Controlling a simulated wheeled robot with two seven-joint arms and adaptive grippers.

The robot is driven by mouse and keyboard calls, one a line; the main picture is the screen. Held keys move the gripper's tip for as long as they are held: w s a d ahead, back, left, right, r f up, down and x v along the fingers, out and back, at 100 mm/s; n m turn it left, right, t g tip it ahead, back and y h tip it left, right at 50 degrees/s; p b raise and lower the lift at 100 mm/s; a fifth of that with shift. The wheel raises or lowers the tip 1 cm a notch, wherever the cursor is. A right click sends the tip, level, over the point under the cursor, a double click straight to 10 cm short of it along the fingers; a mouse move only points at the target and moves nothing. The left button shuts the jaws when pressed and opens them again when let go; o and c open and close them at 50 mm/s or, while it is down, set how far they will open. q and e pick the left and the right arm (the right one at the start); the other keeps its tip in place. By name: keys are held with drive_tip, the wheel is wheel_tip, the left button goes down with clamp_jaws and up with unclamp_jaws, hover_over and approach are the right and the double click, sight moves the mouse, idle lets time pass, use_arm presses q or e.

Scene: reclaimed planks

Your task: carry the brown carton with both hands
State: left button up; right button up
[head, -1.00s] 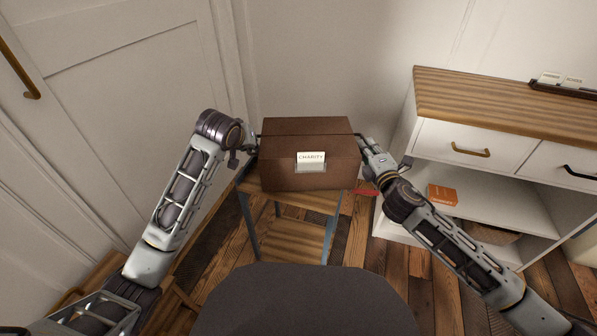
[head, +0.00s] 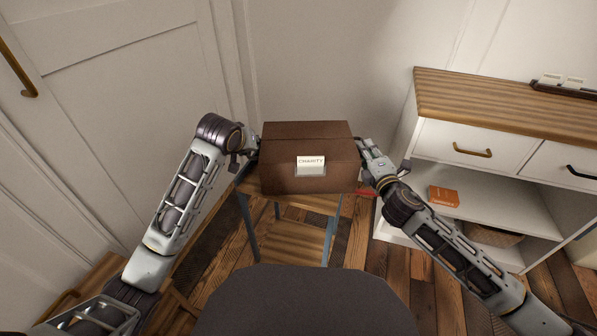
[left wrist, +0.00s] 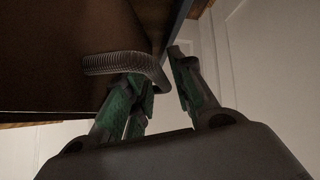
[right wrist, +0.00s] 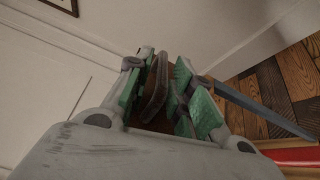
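The brown carton (head: 280,178) sits upright on a small wooden-topped stand (head: 318,203). Its front bears a white label reading CHARITY (head: 311,162). My left gripper (head: 254,145) is at the carton's left side, and my right gripper (head: 363,148) is at its right side. Whether either grips the carton is unclear.
A white cabinet (head: 428,142) with a wooden top stands at the right. An orange box (head: 443,197) and a basket (head: 492,235) are on its lower shelf. A panelled door (head: 120,100) is at the left, and a wall is close behind the carton. Plank floor shows below.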

use_arm(q)
drive_tip(key=shift+a, duration=0.1)
use_arm(e)
drive_tip(key=shift+w+d, duration=0.1)
use_arm(q)
drive_tip(key=shift+s+r, duration=0.1)
drive_tip(key=shift+r, duration=0.05)
drive_tip(key=v, duration=1.1)
drive_tip(key=shift+s+r, duration=0.2)
drive_tip(key=shift+s, duration=0.05)
idle(0.5)
use_arm(e)
drive_tip(key=v, duration=1.2)
idle(0.6)
drive_tip(key=shift+f, duration=0.1)
idle(0.5)
